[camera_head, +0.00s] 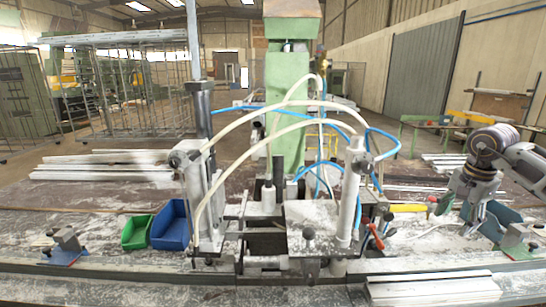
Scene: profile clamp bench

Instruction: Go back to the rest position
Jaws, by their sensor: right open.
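My right gripper (468,218) hangs at the right side of the bench, with its arm coming in from the right edge. It is open, its fingers point down, and I see nothing between them. My left gripper is not in view. The clamp machine (310,222) stands in the middle of the bench, with white and blue hoses looping over it.
A blue bin (170,226) and a green bin (136,233) stand left of the clamp. Small stops sit at the left (66,244) and right (518,243). White profiles (432,288) lie at the front right, others (105,167) at the back left.

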